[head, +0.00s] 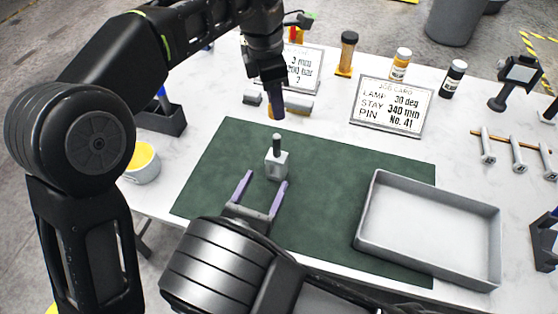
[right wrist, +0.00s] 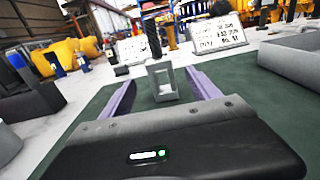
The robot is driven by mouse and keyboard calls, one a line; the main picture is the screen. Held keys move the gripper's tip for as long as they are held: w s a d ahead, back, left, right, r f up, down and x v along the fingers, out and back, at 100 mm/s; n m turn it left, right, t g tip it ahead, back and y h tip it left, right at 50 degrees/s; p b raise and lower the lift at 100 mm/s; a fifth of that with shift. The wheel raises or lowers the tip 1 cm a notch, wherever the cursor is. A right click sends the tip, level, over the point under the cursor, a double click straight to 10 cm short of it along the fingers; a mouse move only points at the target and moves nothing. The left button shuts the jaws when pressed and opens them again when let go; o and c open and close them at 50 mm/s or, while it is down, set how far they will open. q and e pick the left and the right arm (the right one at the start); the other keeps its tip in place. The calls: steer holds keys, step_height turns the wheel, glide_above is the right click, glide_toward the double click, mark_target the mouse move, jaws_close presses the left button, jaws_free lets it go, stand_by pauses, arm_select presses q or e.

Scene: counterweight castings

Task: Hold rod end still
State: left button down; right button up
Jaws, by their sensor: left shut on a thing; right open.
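The rod end (head: 277,165), a grey block with an opening and a dark upright rod on top, stands on the green mat (head: 330,190). It also shows in the right wrist view (right wrist: 163,82). My right gripper (head: 262,192) is open, its two purple fingers pointing at the block with one to each side. I see no finger touching it. My left gripper (head: 277,108) hangs pointing down above and behind the rod end, apart from it in the head view. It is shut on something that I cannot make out.
A grey tray (head: 364,225) sits on the mat's right. A grey cylinder (head: 299,102) lies behind the left fingertips. Two printed cards (head: 391,105), bottles (head: 453,79) and several pins (head: 487,147) stand behind and right. A yellow-filled cup (head: 142,168) is left.

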mark_target(277, 157)
steer(key=x, duration=1.2)
steer(key=shift+s, duration=0.1)
steer(key=shift+c, duration=0.2)
jaws_close()
stand_by(0.4)
